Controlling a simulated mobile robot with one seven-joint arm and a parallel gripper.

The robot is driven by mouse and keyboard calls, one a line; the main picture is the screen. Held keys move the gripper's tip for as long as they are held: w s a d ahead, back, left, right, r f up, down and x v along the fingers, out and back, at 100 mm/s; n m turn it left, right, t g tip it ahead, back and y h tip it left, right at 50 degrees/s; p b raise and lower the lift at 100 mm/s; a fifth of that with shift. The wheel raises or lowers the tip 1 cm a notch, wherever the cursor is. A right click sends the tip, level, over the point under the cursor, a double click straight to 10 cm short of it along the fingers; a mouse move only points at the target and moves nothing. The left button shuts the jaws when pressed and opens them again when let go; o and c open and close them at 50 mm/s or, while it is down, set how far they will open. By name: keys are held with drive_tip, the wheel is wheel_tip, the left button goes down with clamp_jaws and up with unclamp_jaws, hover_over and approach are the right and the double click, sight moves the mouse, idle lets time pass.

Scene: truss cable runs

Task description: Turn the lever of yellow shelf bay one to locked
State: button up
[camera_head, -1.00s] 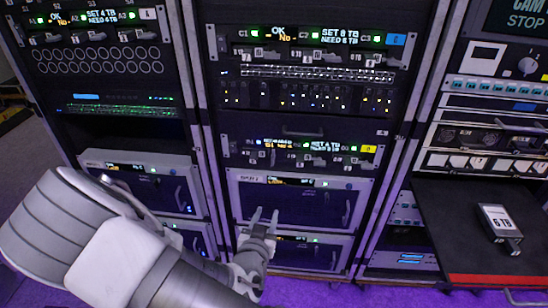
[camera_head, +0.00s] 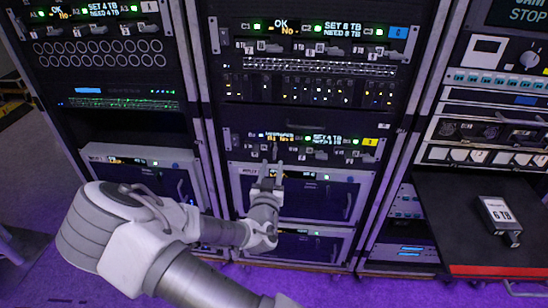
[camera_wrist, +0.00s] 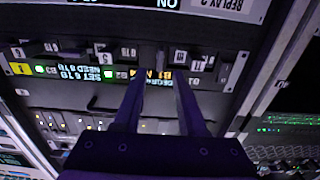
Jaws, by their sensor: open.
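The yellow shelf is the narrow dark unit with a yellow tag (camera_head: 370,142) at its right end in the head view. The wrist view shows it upside down, with the yellow tag (camera_wrist: 20,68) at left and a row of small grey levers and labels beside a lit display (camera_wrist: 90,72). My gripper (camera_head: 274,168) is open, just below and in front of the left half of that shelf. In the wrist view the two fingertips (camera_wrist: 160,80) straddle a grey upright lever (camera_wrist: 160,60), apart from it as far as I can see. I cannot read its bay number.
A grey-framed unit with a handle (camera_head: 346,203) sits just below the shelf. A shelf with a blue tag (camera_head: 398,32) is above. A 6 TB module (camera_head: 498,218) lies on a black surface at right. Open purple floor (camera_head: 400,288) lies in front.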

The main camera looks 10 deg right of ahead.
sight(274, 155)
drive_tip(key=shift+x, duration=2.75)
clamp_jaws()
